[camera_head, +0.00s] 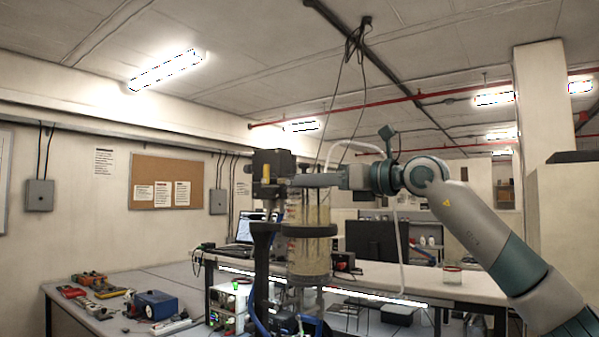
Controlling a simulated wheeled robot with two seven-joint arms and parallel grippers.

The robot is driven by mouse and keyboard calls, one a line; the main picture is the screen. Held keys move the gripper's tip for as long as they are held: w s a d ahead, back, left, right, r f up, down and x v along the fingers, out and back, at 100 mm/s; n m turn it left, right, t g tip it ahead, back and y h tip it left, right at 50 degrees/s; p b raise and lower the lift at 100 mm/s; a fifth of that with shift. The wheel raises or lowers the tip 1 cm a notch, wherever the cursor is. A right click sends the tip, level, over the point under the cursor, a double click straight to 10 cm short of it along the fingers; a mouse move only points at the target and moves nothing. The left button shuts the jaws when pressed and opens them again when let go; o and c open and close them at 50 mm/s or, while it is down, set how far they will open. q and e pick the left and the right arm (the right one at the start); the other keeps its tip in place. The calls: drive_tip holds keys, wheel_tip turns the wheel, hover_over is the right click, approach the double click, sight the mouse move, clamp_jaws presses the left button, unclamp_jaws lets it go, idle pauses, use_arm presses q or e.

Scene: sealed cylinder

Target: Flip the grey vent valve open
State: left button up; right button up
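The clear cylinder (309,255) stands upright in the middle of the view, with a dark band (310,231) around it. A dark block (272,160) with a small yellow part sits at its upper left. My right arm comes in from the right, and my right gripper (290,181) is at the cylinder's top, beside the dark block. Its fingertips are small and overlap the block, so I cannot tell whether they are open, shut or touching anything. I cannot make out the grey vent valve; it may be hidden by the gripper or block. My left gripper is not in view.
A dark upright support (263,265) stands just left of the cylinder. A workbench (165,280) at left holds a blue box (155,305) and several tools. A white bench (440,286) with a monitor (377,241) and a jar (452,275) runs behind. A pale hose (400,245) hangs right of the cylinder.

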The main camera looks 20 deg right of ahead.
drive_tip(key=shift+p+x, duration=0.55)
drive_tip(key=shift+x, duration=1.1)
drive_tip(key=shift+c, duration=0.3)
clamp_jaws()
drive_tip(key=shift+r+p, duration=0.25)
drive_tip(key=shift+p, duration=0.1)
drive_tip(key=shift+r+g+h+p, duration=0.1)
drive_tip(key=shift+g+h+p, duration=0.4)
drive_tip(key=shift+g+p, duration=0.15)
drive_tip(key=shift+o, duration=0.3)
unclamp_jaws()
